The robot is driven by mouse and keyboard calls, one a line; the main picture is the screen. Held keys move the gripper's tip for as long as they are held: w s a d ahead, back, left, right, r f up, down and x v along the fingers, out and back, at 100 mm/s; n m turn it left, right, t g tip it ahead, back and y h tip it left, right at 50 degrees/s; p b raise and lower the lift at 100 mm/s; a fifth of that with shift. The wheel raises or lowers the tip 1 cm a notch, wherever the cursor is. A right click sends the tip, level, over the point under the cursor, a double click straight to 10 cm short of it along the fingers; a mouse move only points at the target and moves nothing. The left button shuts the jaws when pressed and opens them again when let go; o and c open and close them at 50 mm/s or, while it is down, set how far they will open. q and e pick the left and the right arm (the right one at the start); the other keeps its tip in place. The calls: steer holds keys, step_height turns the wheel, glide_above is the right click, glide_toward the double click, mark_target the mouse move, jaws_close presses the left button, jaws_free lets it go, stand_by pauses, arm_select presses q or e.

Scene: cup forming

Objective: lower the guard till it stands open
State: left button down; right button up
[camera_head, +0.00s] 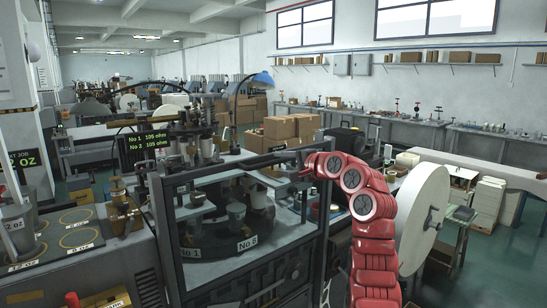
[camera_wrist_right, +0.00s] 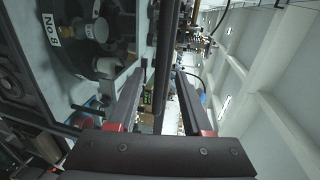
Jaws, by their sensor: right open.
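The guard (camera_head: 218,170) is a dark-framed see-through panel. It stands raised across the front of the round cup-forming machine (camera_head: 228,232). My right gripper (camera_head: 288,171) is at the guard's upper right, by the top rail. In the right wrist view my right gripper (camera_wrist_right: 160,78) has its two fingers apart. A dark bar of the guard frame (camera_wrist_right: 165,55) runs between them or just beyond them; I cannot tell whether they touch it. My left gripper is not in view.
A large white paper roll (camera_head: 423,215) stands close to the right of my red arm. Cardboard boxes (camera_head: 290,128) are stacked behind the machine. A counter with round cup marks (camera_head: 75,222) is at the left. Green floor shows at the right.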

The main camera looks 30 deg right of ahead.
mark_target(275, 163)
steer(key=shift+p+x, duration=0.45)
steer(key=shift+x, duration=1.8)
jaws_close()
